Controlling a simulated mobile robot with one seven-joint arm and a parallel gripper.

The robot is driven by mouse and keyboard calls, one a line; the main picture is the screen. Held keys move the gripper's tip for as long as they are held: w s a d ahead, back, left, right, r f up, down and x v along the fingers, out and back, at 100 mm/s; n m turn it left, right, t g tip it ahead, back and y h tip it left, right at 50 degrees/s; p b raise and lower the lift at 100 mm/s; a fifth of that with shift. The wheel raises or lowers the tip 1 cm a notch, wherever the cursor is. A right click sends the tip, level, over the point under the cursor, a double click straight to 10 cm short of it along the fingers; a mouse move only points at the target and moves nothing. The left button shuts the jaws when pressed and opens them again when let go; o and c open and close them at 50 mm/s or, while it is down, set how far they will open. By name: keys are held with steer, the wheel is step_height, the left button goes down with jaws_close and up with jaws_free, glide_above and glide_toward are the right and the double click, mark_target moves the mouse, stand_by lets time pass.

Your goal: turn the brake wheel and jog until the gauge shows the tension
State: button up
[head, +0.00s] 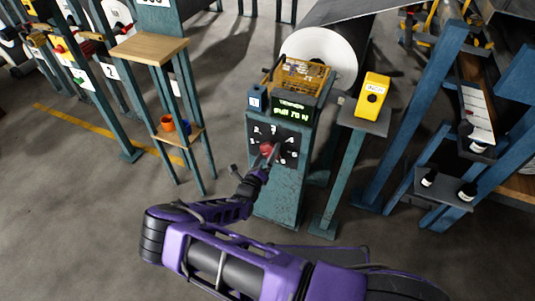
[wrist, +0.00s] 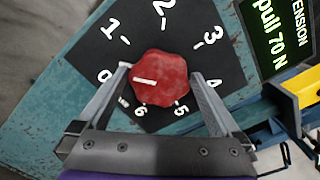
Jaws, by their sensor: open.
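The brake wheel is a red lobed knob (wrist: 160,90) on a black dial plate (wrist: 122,35) numbered 0 to 6. Its white mark points left, roughly toward the 0. My gripper (wrist: 159,76) is open, with one finger on each side of the knob; I cannot tell whether either finger touches it. In the head view my gripper (head: 268,155) is at the front of the teal cabinet (head: 278,190). A screen (head: 291,108) above the dial reads "TENSION" and "pull 70 N". A yellow box (head: 373,92) with a dark round button stands on a pedestal at the right.
A large white roll (head: 322,55) is behind the cabinet, with a yellow cage (head: 303,74) in front of it. A wooden-topped stand (head: 150,47) is to the left. Open floor lies to the left.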

steer(key=shift+c, duration=0.3)
steer(key=c, duration=1)
steer(key=shift+m, duration=0.3)
steer(key=m+p, duration=0.2)
steer(key=m, duration=0.3)
steer(key=shift+s+r, duration=0.1)
steer(key=m+p, duration=0.1)
steer(key=m, duration=0.4)
steer(key=shift+d+m, duration=0.1)
steer(key=shift+m, duration=0.2)
steer(key=o, duration=1.1)
steer(key=shift+c, duration=0.2)
